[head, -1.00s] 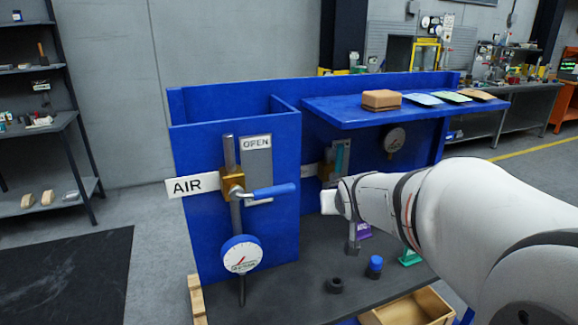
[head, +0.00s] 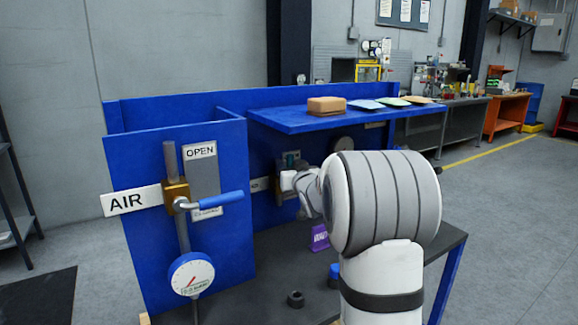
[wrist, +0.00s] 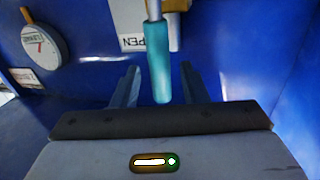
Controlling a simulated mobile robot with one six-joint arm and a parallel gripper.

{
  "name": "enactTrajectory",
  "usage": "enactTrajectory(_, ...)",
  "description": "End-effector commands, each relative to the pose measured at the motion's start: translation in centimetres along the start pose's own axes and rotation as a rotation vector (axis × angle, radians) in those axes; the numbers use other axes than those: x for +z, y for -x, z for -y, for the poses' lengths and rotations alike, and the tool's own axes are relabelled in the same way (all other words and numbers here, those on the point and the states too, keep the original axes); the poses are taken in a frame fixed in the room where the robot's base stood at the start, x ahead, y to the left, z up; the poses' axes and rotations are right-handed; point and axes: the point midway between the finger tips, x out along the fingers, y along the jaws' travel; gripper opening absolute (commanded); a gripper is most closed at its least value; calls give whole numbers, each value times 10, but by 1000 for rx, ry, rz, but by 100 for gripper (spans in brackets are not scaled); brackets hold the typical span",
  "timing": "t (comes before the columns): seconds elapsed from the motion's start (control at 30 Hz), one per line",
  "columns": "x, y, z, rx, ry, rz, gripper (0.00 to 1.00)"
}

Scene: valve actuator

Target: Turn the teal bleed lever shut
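The teal bleed lever (wrist: 158,60) hangs from a brass valve body (wrist: 172,6) in the wrist view, its free end pointing toward my gripper. My gripper (wrist: 160,86) is open, with one finger on each side of the lever's free end. Gaps show between the handle and both fingers; I cannot tell how deep the handle sits between them. A white plate with part of the word OPEN (wrist: 131,42) is beside the lever, upside down in this view. In the head view my arm hides my fingers and most of the lever.
The near blue panel carries the AIR valve with a blue lever (head: 221,200) and a gauge (head: 191,274). A dark ring (head: 295,299) and a blue-topped part (head: 335,272) are on the bench.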

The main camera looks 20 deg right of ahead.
Motion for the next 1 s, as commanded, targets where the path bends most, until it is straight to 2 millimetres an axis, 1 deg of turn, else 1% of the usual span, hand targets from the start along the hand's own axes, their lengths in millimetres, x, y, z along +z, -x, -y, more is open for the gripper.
enactTrajectory(0.03,0,-6,0,0,0,1,40)
enactTrajectory(0.1,0,-12,0,0,0,0,40)
enactTrajectory(0.2,0,-16,0,0,0,0,40)
enactTrajectory(0.47,0,-16,1,-1,0,0,40)
enactTrajectory(0.9,0,-16,2,-2,1,0,4)
enactTrajectory(0.97,0,-16,2,-2,1,1,0)
enactTrajectory(1.0,0,-16,2,-2,1,1,0)
